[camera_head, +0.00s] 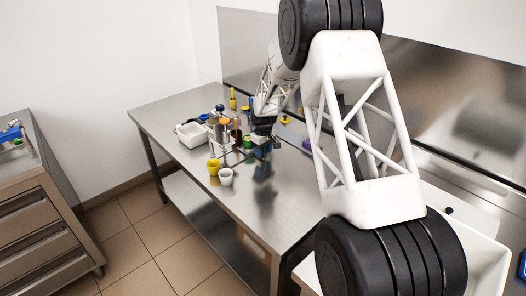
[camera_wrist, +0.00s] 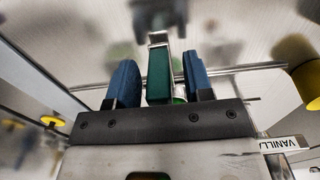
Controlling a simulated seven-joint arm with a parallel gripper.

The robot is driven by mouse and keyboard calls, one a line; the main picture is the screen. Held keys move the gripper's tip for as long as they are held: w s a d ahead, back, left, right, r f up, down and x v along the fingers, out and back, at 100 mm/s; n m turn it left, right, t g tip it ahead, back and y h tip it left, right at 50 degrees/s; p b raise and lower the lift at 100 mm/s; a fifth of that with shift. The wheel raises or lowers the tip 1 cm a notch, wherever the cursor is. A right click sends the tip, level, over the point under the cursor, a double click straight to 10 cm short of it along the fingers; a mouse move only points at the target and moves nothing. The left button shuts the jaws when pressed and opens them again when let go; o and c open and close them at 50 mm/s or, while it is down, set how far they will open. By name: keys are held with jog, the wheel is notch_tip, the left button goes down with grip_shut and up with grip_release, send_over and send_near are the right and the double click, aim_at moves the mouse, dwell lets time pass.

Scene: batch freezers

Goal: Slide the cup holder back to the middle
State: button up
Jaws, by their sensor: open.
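A rack-like holder (camera_head: 222,130) with upright metal posts and orange, brown and dark items stands on the steel table; I take it as the cup holder, though it is small and partly covered. My gripper (camera_head: 262,145) is low over the table at its right. In the wrist view, the blue fingers of my gripper (camera_wrist: 159,62) are open on either side of a green upright piece (camera_wrist: 158,85), with a gap on both sides. A thin metal rod (camera_wrist: 245,68) crosses behind the fingers. I cannot tell whether the green piece is part of the holder.
A yellow cup (camera_head: 214,167) and a white cup (camera_head: 226,177) stand near the table's front edge. A white tub (camera_head: 191,134) is left of the holder. A yellow bottle (camera_head: 233,98) stands behind. The table's (camera_head: 270,205) front right is clear.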

jog(key=shift+r, duration=3.9)
jog(key=shift+s+d+r, duration=0.2)
jog(key=shift+s+r, duration=0.05)
jog(key=shift+r, duration=0.15)
jog(key=s+d+r+m, duration=0.2)
jog(key=s+d+r, duration=0.3)
jog(key=s+r, duration=0.3)
jog(key=s+d+r+m+t, duration=0.1)
jog(key=s+d+r, duration=0.4)
jog(key=s, duration=0.5)
jog(key=s+d+r+m, duration=0.2)
jog(key=s+d+r, duration=0.2)
jog(key=s+r, duration=0.45)
jog(key=s+d+m, duration=0.2)
jog(key=s+d, duration=0.1)
jog(key=s, duration=1.3)
jog(key=s+d+f+m+t, duration=0.1)
jog(key=s+d, duration=0.3)
jog(key=s, duration=1.3)
jog(key=shift+f+m+t, duration=0.15)
jog(key=shift+m+t, duration=0.15)
jog(key=shift+m, duration=0.3)
